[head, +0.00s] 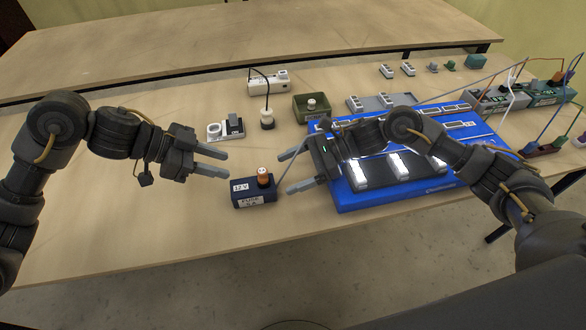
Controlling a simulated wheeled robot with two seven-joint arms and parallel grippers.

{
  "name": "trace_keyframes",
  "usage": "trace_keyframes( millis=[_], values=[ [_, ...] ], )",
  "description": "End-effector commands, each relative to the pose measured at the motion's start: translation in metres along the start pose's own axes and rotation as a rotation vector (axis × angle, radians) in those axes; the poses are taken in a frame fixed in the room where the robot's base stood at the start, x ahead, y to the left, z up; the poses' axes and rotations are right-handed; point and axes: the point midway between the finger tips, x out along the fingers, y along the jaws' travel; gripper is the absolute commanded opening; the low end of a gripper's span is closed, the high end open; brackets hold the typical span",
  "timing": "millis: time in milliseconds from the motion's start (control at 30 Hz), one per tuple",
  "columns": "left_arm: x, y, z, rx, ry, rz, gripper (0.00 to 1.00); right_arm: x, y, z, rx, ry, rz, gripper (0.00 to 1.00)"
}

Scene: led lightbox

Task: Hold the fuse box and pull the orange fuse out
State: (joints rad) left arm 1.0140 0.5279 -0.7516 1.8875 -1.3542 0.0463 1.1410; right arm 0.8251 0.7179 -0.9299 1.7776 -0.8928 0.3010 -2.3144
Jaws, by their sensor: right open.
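The fuse box (255,198) is a small dark blue block with white labels, standing upright on the table near its front edge. The orange fuse (263,178) sits in the top of the box. My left gripper (227,164) is just left of and behind the box, with its fingers apart and nothing between them. My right gripper (279,174) is just right of the box, its fingers apart and pointing left towards the fuse. Neither gripper appears to hold the box or the fuse.
A blue lightbox board (440,187) with lit white panels lies to the right, partly under my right arm. Behind stand a green box (312,108), a white plug (267,119) and a white socket (226,130). Wired modules (545,95) stand far right. The table's left front is clear.

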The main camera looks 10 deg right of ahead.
Motion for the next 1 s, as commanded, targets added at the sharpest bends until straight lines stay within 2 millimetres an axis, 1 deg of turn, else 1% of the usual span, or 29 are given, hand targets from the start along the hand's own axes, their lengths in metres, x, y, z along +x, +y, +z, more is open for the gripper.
trace_keyframes(
  millis=[167,267,600,733,900,1000],
  values=[
    [0.000,0.000,0.000,0.000,0.000,0.000,0.36,0.005,0.001,0.000,-0.001,-0.001,0.003,0.82],
    [0.000,0.000,0.000,0.000,0.000,0.000,0.36,0.016,0.000,0.000,0.001,-0.001,0.002,0.82],
    [0.000,0.000,0.000,0.000,0.000,0.000,0.36,0.075,0.000,0.000,0.002,-0.002,0.001,0.82],
    [0.000,0.000,0.000,0.000,0.000,0.000,0.36,0.092,0.000,0.000,0.001,-0.001,-0.001,0.82],
    [0.000,0.000,0.000,0.000,0.000,0.000,0.36,0.105,-0.001,0.000,0.002,-0.001,-0.001,0.82],
    [0.000,0.000,0.000,0.000,0.000,0.000,0.36,0.108,-0.001,0.000,0.002,0.000,-0.001,0.82]
  ],
)
